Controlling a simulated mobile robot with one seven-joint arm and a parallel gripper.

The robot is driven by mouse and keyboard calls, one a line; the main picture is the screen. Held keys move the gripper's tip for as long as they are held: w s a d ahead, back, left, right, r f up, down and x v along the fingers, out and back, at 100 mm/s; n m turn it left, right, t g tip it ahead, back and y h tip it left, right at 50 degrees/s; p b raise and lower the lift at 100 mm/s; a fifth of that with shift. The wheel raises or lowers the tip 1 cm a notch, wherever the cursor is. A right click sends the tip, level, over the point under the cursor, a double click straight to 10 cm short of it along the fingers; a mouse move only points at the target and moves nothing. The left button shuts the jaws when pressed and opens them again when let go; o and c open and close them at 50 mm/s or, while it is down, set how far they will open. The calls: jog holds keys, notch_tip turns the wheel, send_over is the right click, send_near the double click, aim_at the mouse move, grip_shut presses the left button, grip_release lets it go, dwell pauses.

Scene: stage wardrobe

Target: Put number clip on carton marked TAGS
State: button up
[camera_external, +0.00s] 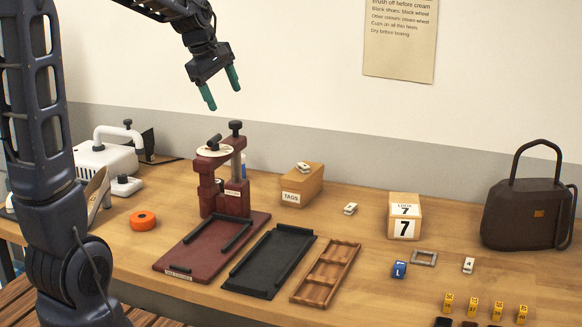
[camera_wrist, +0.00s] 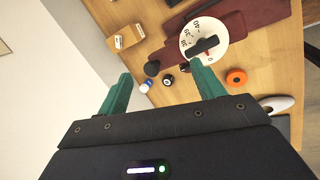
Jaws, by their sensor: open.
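The TAGS carton (camera_external: 296,190) is a small tan box with a white label, standing at the back middle of the table. A small white clip (camera_external: 304,168) lies on its top. A similar white clip (camera_external: 350,209) lies on the table just right of the carton. Another white clip (camera_external: 468,265) with a dark mark lies farther right. I cannot read which one is the number clip. The carton also shows in the wrist view (camera_wrist: 130,36). My gripper (camera_external: 222,95) has green fingers, open and empty, high above the table, left of the carton and above the red press.
The red press (camera_external: 232,199) with a dial stands left of the carton. Black (camera_external: 272,262) and wooden (camera_external: 326,271) trays lie in front. A number block (camera_external: 404,217), blue L clip (camera_external: 399,269), grey frame (camera_external: 424,258), yellow tags (camera_external: 472,308) and brown bag (camera_external: 525,215) are to the right.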

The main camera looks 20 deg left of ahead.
jog(key=s+a+f+m+y, duration=0.1)
jog(key=s+m, duration=0.6)
jog(key=s, duration=0.7)
jog(key=s+a+f+m+y, duration=0.1)
jog(key=s+a+m, duration=0.3)
jog(key=s, duration=1)
jog(key=m, duration=0.3)
jog(key=shift+s+t, duration=0.35)
jog(key=shift+t, duration=0.05)
jog(key=shift+f, duration=0.1)
